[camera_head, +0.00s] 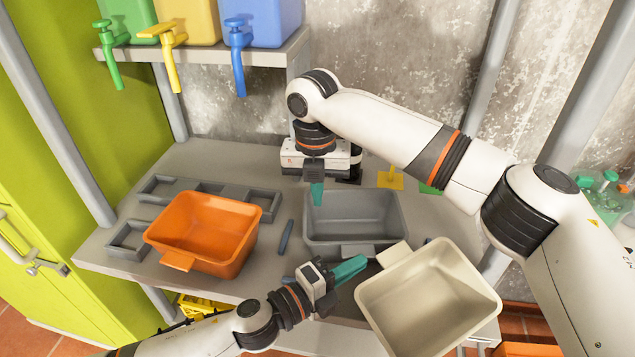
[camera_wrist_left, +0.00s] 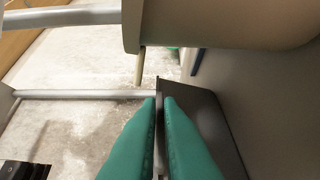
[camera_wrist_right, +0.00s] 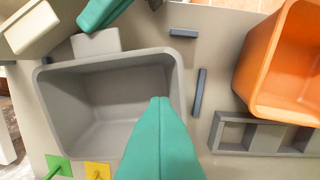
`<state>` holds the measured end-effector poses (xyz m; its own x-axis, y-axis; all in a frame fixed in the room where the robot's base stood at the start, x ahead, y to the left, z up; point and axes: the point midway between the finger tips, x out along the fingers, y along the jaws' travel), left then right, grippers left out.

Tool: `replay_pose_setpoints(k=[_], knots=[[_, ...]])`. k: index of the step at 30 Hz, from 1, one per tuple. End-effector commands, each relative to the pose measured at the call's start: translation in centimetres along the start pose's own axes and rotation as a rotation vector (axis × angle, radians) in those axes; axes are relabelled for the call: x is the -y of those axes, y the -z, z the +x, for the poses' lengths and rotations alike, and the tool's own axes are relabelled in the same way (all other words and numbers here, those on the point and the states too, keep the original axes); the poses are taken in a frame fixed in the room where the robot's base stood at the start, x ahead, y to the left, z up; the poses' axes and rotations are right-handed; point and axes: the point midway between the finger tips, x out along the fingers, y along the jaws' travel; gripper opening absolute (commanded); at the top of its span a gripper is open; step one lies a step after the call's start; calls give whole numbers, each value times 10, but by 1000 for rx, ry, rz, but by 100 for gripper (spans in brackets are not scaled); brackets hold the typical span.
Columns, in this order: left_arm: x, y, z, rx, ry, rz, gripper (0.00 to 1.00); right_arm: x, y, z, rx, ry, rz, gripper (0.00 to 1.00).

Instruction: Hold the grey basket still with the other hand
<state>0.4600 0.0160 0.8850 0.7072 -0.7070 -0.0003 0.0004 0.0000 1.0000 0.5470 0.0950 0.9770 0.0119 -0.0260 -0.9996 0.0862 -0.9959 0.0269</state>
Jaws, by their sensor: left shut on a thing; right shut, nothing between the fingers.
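The grey basket (camera_head: 387,222) sits upright on the table, its front tab (camera_head: 358,250) facing me. It fills the left of the right wrist view (camera_wrist_right: 58,105). My left gripper (camera_head: 362,262) is at its front side. In the left wrist view its teal fingers (camera_wrist_left: 162,102) are closed on a thin grey plate, which looks like the basket's tab. My right gripper (camera_head: 318,203) is shut and empty, pointing down at the basket's back left. In the right wrist view its fingertips (camera_wrist_right: 160,100) overlap the basket's inside near a side wall; I cannot tell whether they touch it.
A cream basket (camera_head: 473,290) is close right of my left gripper, at the table's front. An orange basket (camera_head: 240,255) stands left, by grey frames (camera_head: 125,240). Small dark bars (camera_head: 285,237) lie between. Coloured dispensers with taps (camera_head: 238,62) are on the shelf (camera_head: 265,55) above.

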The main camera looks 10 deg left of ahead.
Motion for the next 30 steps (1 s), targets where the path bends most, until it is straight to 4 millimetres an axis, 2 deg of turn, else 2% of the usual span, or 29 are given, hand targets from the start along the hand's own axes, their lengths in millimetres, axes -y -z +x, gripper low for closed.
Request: replay_pose_setpoints(k=[15, 30], knots=[[0, 0, 0, 0, 0, 0, 0, 1, -1, 34, 1, 0, 0, 0], [0, 0, 0, 0, 0, 0, 0, 1, 0, 39, 0, 0, -1, 0]])
